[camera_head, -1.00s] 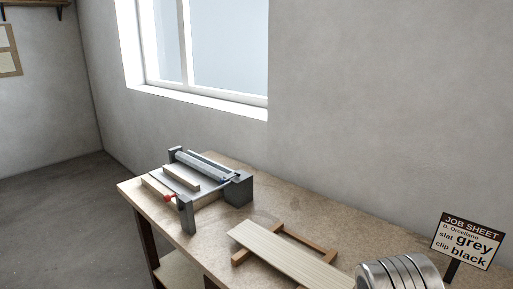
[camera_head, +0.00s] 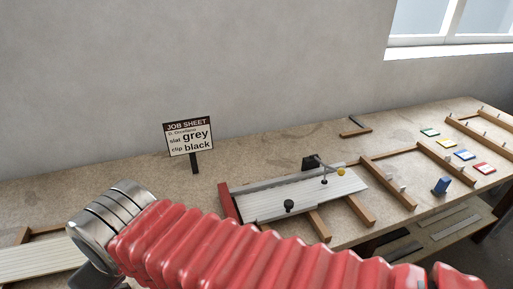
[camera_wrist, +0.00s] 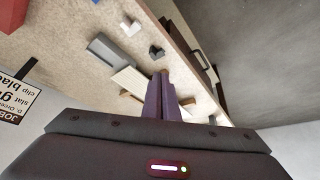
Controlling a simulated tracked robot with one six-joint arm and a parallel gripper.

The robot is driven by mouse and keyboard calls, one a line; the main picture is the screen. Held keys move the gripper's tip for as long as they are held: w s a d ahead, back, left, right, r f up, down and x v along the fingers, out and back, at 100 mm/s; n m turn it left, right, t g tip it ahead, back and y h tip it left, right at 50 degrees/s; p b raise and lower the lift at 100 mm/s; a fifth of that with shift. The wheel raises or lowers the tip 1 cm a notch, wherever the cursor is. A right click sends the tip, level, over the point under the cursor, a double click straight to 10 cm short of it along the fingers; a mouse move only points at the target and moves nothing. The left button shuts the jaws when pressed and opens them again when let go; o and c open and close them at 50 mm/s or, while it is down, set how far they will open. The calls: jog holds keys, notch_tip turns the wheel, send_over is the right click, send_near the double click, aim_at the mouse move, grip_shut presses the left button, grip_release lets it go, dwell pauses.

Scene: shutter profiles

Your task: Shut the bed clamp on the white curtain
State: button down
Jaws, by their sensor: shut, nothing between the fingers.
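The white slatted curtain (camera_head: 262,206) lies flat on the bench in the head view, between a red end piece (camera_head: 228,203) and wooden rails. A black knob (camera_head: 289,205) sits at the curtain's front. My gripper (camera_wrist: 165,77) has its fingers together, empty, in the wrist view; the head view does not show it.
My red arm crosses the head view's foreground. A job sheet (camera_head: 188,137) reading slat grey, clip black stands behind. Another pale slatted panel (camera_head: 42,260) lies at left. Coloured tiles (camera_head: 463,154), a blue piece (camera_head: 441,185) and wooden frames lie at right.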

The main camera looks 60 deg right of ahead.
jog(key=shift+d, duration=0.1)
jog(key=s+d+f+m+g+h, duration=0.1)
jog(key=s+d+m+g+h, duration=0.15)
jog(key=d, duration=0.55)
jog(key=s+d+f+m+g+h, duration=0.1)
jog(key=d+m+g+h, duration=0.2)
jog(key=d, duration=0.4)
jog(key=s+d+f+m+g+h, duration=0.1)
jog(key=d+m+g, duration=0.25)
jog(key=d, duration=0.45)
jog(key=s+d+r+m+g+h, duration=0.1)
jog(key=s+d+m+g, duration=0.4)
jog(key=d, duration=0.7)
jog(key=s+d+r+m+g+h, duration=0.2)
jog(key=s+d+m+g+h, duration=0.1)
jog(key=d, duration=0.9)
jog(key=s+m+g, duration=0.1)
jog(key=s+m, duration=0.1)
jog(key=s, duration=0.1)
jog(key=shift+s+d+r+g, duration=0.15)
jog(key=shift+d+r+g, duration=0.05)
jog(key=shift+d+g, duration=0.2)
jog(key=shift+s+d, duration=0.1)
jog(key=s+d+f, duration=0.3)
jog(key=s+d, duration=0.1)
jog(key=s, duration=0.6)
jog(key=shift+d+f, duration=0.2)
jog(key=shift+f, duration=0.2)
